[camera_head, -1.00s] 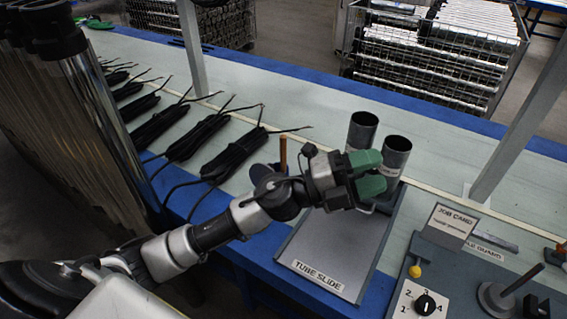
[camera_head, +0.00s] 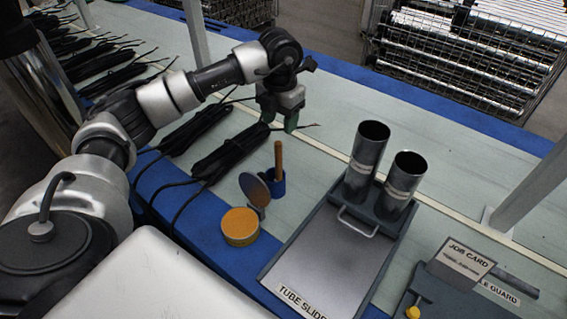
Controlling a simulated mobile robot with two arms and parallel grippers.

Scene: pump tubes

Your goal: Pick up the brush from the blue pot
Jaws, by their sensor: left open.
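The brush (camera_head: 278,158) stands upright in the small blue pot (camera_head: 276,186); only its brown wooden handle shows above the rim, and its lower end is hidden inside. My left gripper (camera_head: 281,124), with green fingertips pointing down, is open and empty. It is above and behind the brush in the picture, over the black cable bundles, apart from the handle. My right gripper is not in view.
The tube slide (camera_head: 328,262) with two metal tubes (camera_head: 366,160) stands to the right. Black cable bundles (camera_head: 231,151) lie left and behind.

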